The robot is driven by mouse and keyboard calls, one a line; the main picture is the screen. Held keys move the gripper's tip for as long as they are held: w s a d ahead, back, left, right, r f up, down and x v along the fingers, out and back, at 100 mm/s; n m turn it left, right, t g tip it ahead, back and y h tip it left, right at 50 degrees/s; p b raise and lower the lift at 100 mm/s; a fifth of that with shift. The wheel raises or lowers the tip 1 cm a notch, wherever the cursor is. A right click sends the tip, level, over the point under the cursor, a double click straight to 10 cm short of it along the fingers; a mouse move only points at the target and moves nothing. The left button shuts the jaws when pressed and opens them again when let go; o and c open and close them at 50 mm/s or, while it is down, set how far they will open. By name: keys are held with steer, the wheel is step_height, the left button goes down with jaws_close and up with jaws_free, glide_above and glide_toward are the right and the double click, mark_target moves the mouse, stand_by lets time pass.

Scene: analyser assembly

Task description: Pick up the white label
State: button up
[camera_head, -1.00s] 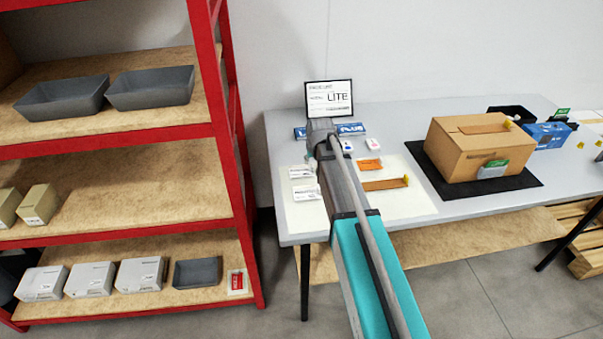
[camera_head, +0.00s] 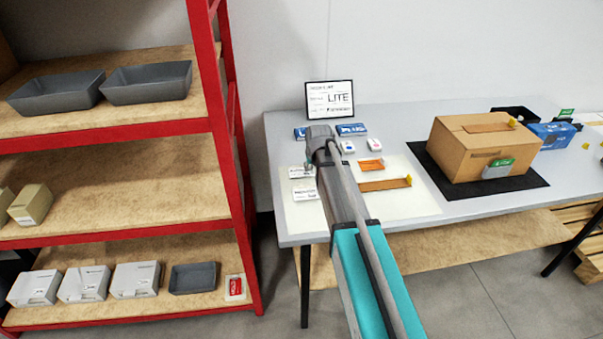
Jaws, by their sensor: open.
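Two small white labels with dark print lie on the pale mat (camera_head: 407,199) at the left of the table. The upper white label (camera_head: 298,172) is right beside my gripper, and the lower white label (camera_head: 305,194) is a little nearer the table's front edge. My gripper (camera_head: 309,167) points down at the end of the arm, open, over or just beside the upper label. It is small in the picture and partly hidden by my wrist, so I cannot tell whether it touches the label. No label is seen between the fingers.
A LITE sign (camera_head: 330,99) stands at the table's back, with blue PLUS labels (camera_head: 351,129) before it. An orange card (camera_head: 371,164) and a brown strip (camera_head: 385,184) lie right of my arm. A cardboard box (camera_head: 470,150) stands on a black mat. A red shelf (camera_head: 237,160) rises at left.

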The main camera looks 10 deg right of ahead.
steer(key=shift+c, duration=0.2)
jaws_close()
steer(key=shift+r, duration=0.15)
stand_by(0.4)
step_height(320, 180, up, 3)
steer(key=p, duration=0.3)
steer(key=s+d+r+p, duration=0.9)
steer(key=s+p, duration=0.1)
steer(key=shift+d+r, duration=0.25)
steer(key=shift+r, duration=0.1)
steer(key=shift+s, duration=0.1)
